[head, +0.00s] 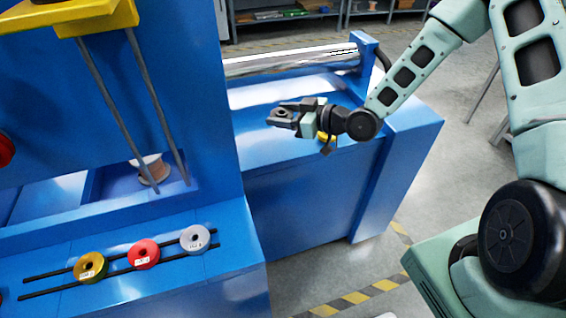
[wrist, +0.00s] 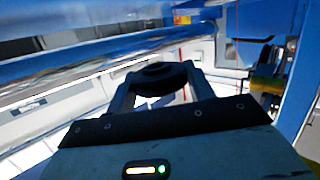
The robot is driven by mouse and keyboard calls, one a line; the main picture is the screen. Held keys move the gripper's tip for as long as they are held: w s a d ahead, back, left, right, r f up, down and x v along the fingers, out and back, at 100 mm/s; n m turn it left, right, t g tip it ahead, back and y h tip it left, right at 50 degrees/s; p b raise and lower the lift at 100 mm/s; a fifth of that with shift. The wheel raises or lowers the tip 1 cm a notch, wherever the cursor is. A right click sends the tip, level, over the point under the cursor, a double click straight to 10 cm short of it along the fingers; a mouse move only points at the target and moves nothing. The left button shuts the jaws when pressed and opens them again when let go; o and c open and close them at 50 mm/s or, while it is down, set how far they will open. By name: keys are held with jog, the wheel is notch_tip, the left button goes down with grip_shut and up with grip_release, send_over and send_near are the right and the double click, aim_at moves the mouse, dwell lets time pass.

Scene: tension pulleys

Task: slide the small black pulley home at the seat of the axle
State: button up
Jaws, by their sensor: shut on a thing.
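My gripper (head: 284,114) is held out to the left over the blue machine bed, in the middle of the head view. It is shut on the small black pulley, a dark disc that is only a small dark patch in the head view. In the wrist view the pulley (wrist: 160,78) sits between the two grey fingertips, its round rim facing the camera. The pulley is up in the air, apart from the machine as far as I can see. I cannot make out the axle or its seat in either view.
A shiny roller (head: 290,61) lies behind my gripper. A yellow part (head: 326,137) shows beneath my wrist. Yellow (head: 90,266), red (head: 144,253) and white (head: 195,238) spools rest on dark rails at the lower left. A copper-coloured spool (head: 152,168) stands in a recess.

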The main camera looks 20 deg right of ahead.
aim_at(283, 148)
jog(key=shift+w, duration=0.2)
notch_tip(283, 148, down, 10)
jog(key=shift+r+b, duration=0.2)
jog(key=shift+b, duration=0.25)
dwell(0.3)
jog(key=shift+f, duration=0.2)
jog(key=o, duration=1)
